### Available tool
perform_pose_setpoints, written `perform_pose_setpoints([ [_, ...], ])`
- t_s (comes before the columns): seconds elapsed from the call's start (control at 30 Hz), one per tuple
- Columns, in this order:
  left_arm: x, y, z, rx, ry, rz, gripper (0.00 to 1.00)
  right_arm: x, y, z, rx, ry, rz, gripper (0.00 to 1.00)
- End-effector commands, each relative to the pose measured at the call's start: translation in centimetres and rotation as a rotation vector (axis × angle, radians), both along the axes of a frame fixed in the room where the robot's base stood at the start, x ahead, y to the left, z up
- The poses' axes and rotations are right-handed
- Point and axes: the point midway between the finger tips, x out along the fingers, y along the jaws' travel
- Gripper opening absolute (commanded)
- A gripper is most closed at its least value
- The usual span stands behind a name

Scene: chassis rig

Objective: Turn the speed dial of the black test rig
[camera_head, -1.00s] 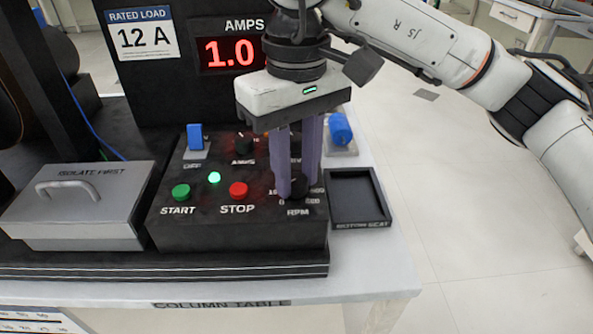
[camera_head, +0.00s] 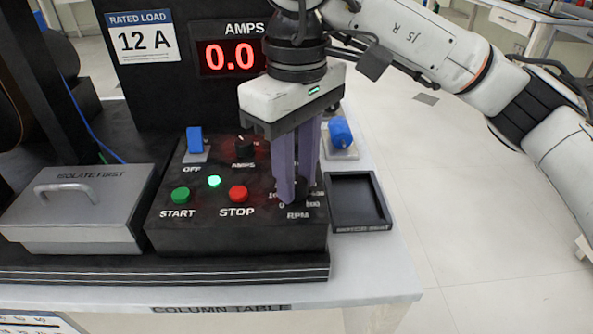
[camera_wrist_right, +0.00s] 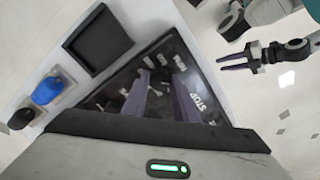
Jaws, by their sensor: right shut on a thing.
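The black test rig's control box (camera_head: 240,238) stands on the table. Its small black speed dial (camera_head: 300,190), above the label RPM at the front right, is mostly hidden by my fingers. My right gripper (camera_head: 292,192) points down from above, with its purple fingers shut on the dial. The dial's pointer cannot be read. The red AMPS display (camera_head: 229,56) reads 0.0. In the right wrist view, my left gripper (camera_wrist_right: 237,62) is at the upper right, away from the box, with its purple fingers apart and empty.
A grey lidded box (camera_head: 75,215) stands left. A black tray (camera_head: 360,224) and blue knob (camera_head: 341,132) lie right.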

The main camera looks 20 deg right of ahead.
Motion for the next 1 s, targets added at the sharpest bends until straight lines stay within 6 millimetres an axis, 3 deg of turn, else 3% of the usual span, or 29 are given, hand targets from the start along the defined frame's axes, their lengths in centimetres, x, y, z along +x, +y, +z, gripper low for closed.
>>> perform_pose_setpoints([
  [0.03, 0.0, 0.0, 0.0, 0.000, 0.000, 0.000, 0.31, 0.0, 0.0, 0.1, 0.000, -0.001, 0.002, 0.31],
  [0.13, 0.0, 0.0, 0.0, 0.000, 0.000, 0.000, 0.31, 0.0, 0.0, 0.1, 0.000, -0.001, 0.001, 0.45],
  [0.47, 0.0, 0.0, 0.1, 0.000, 0.000, 0.000, 0.31, 0.0, 0.0, 0.4, 0.000, -0.001, 0.000, 0.45],
  [1.0, -0.4, 0.1, 1.5, 0.015, 0.017, -0.004, 0.31, 0.0, 0.0, 9.5, -0.001, -0.003, -0.001, 0.45],
])
